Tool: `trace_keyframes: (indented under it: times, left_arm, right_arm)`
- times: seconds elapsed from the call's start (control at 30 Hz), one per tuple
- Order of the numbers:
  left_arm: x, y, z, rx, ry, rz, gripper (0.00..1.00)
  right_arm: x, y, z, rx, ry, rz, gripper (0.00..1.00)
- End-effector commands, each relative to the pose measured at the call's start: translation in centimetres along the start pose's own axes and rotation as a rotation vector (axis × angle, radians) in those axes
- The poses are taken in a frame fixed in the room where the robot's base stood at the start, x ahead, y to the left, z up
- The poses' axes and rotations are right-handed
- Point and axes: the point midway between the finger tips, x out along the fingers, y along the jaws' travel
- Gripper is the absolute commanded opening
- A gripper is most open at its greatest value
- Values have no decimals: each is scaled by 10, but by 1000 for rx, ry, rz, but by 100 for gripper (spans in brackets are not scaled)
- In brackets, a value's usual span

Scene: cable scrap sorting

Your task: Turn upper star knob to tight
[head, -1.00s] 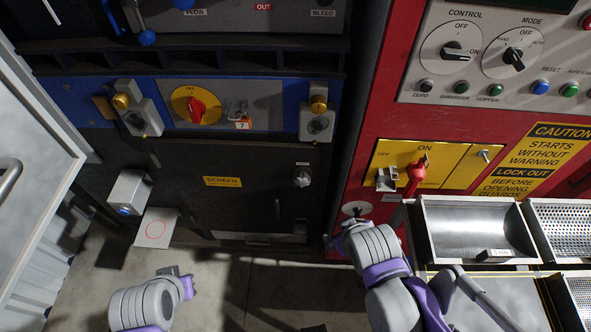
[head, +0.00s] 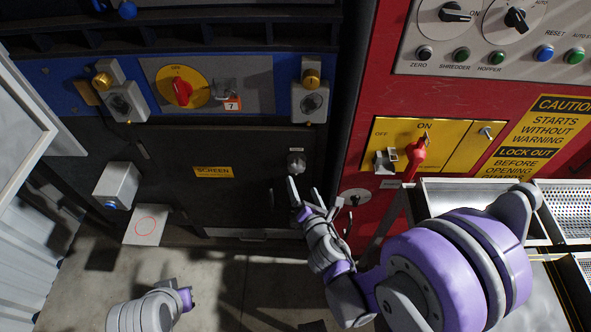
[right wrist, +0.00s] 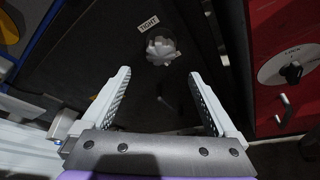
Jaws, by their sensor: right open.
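The upper star knob (head: 296,163) is a small grey knob on the right side of the dark screen door. In the right wrist view the star knob (right wrist: 161,51) shows its lobes, with a TIGHT label (right wrist: 148,23) beside it. My right gripper (head: 304,190) is open and empty, just below the knob and apart from it. In the right wrist view the open jaws (right wrist: 158,80) point toward the knob, which lies beyond the fingertips and between their lines. My left arm shows at the bottom left, but its gripper's fingers cannot be made out.
A red panel with a yellow switch plate (head: 455,147) and metal trays (head: 460,187) stand at the right. A grey box (head: 117,184) sticks out at the left of the door. The floor below is mostly clear.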

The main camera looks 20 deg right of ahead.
Motion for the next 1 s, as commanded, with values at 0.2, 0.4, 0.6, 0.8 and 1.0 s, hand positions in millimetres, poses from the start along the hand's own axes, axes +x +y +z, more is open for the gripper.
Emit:
trace_keyframes:
  times: [0.2, 0.4, 0.6, 0.8, 1.0]
  left_arm:
    - [0, 0, 0, 0, 0, 0, 0]
    - [0, 0, 0, 0, 0, 0, 0]
    - [0, 0, 0, 0, 0, 0, 0]
    - [0, 0, 0, 0, 0, 0, 0]
    - [0, 0, 0, 0, 0, 0, 0]
  right_arm:
    - [35, -1, 1, 3, -1, -2, 94]
    - [72, -1, 1, 5, -1, -3, 94]
    - [96, -1, 1, 5, -1, -3, 94]
    - [103, -1, 1, 6, -1, -3, 94]
    - [103, -1, 1, 6, 0, -3, 92]
